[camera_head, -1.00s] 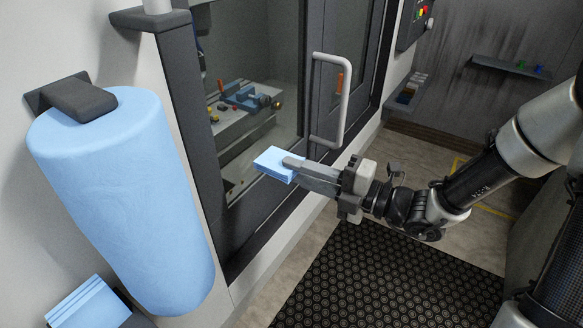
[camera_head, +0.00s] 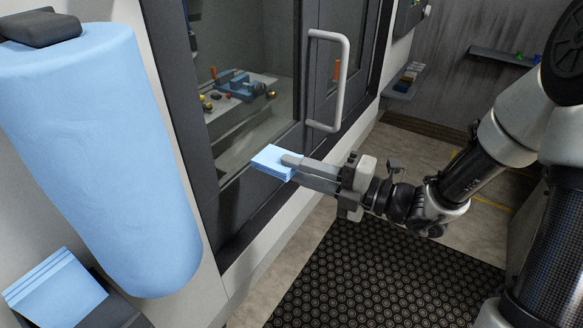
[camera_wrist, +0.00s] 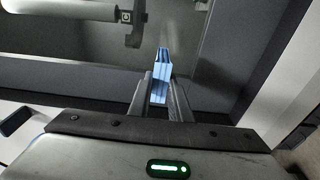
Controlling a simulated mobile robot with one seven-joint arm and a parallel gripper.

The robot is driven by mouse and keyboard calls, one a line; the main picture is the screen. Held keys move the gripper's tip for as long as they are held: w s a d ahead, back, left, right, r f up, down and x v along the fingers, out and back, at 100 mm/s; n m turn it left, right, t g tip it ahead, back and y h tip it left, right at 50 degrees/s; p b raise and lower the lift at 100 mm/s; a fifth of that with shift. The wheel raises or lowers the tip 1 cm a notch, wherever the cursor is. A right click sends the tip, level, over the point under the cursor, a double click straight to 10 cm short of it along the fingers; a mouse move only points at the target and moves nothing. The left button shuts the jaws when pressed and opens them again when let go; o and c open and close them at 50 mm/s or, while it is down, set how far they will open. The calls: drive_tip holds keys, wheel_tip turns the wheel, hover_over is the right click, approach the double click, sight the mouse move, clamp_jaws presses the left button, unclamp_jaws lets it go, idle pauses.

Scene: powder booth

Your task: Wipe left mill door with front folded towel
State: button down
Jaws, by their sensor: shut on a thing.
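My gripper (camera_head: 292,170) is shut on a light blue folded towel (camera_head: 268,159), which sticks out past the fingertips. The towel also shows between the two fingers in the wrist view (camera_wrist: 161,66). The left mill door (camera_head: 243,85) has a dark frame and a large window, with a vise and small parts visible behind the glass. The towel is close in front of the lower part of this door; I cannot tell whether it touches. A white bar handle (camera_head: 343,82) stands to the right, above my gripper.
A big light blue roll (camera_head: 105,150) hangs on the wall at left. More folded blue towels (camera_head: 55,292) lie in a dark holder below it. A black rubber mat (camera_head: 385,275) covers the floor. A shelf with small blocks (camera_head: 407,80) is at the back.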

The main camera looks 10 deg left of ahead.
sight(264, 162)
drive_tip(key=shift+w+a+f+b, duration=0.1)
drive_tip(key=shift+a+f+b, duration=0.1)
drive_tip(key=shift+f+b, duration=0.85)
drive_tip(key=shift+w+b+x, duration=0.15)
drive_tip(key=shift+b+x, duration=0.35)
drive_tip(key=shift+x, duration=0.95)
drive_tip(key=shift+w+b+x, duration=0.1)
drive_tip(key=shift+b+x, duration=0.35)
drive_tip(key=shift+x, duration=0.95)
drive_tip(key=shift+r, duration=0.1)
drive_tip(key=shift+p+x, duration=0.35)
drive_tip(key=shift+x, duration=0.65)
drive_tip(key=shift+w+d, duration=0.1)
drive_tip(key=shift+w, duration=0.1)
